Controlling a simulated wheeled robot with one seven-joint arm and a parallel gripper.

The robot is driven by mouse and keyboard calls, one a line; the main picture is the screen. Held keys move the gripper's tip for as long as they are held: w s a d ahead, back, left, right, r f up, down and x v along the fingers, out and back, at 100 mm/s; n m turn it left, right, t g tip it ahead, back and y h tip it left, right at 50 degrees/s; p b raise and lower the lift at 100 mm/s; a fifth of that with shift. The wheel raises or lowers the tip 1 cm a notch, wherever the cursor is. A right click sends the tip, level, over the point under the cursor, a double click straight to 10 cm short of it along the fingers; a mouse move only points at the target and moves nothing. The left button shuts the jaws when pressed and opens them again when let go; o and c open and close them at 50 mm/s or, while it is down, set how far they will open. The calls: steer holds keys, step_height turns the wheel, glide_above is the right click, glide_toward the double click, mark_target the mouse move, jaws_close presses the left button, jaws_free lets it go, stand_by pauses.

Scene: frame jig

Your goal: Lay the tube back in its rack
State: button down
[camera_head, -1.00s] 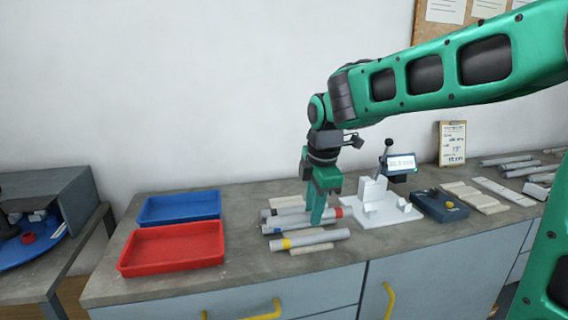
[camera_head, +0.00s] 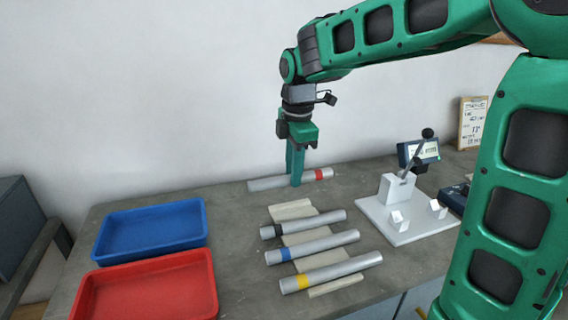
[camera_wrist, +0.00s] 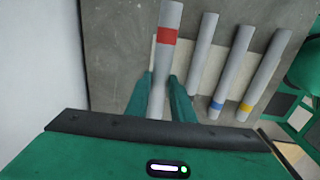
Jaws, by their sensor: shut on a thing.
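My gripper (camera_head: 295,182) points down near the back of the bench, shut on a grey tube with a red band (camera_head: 318,175). The tube lies level between the fingers, its banded end to the right. I cannot tell whether it touches the bench. In the wrist view the red-banded tube (camera_wrist: 169,20) runs between both fingers (camera_wrist: 161,88). The pale rack (camera_head: 292,209) is in front of my gripper, with three grey tubes across it: black-banded (camera_head: 315,224), blue-banded (camera_head: 325,245) and yellow-banded (camera_head: 335,270). The rack's back part is bare; the tubes hide much of the rest.
A white jig (camera_head: 412,222) with a lever and a small display stands right of the rack. A blue tray (camera_head: 150,228) and a red tray (camera_head: 150,290) are at the left. The wall is close behind my gripper. Bare bench lies between the held tube and the rack.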

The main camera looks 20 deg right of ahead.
steer(key=shift+w+d+f, duration=0.1)
steer(key=shift+w+f, duration=0.1)
steer(key=shift+f, duration=3.95)
steer(key=shift+f, duration=0.1)
steer(key=c, duration=1.5)
jaws_free()
steer(key=shift+s, duration=0.1)
steer(key=shift+o, duration=0.2)
steer(key=r, duration=1)
steer(key=shift+s+r, duration=0.35)
steer(key=shift+r, duration=0.05)
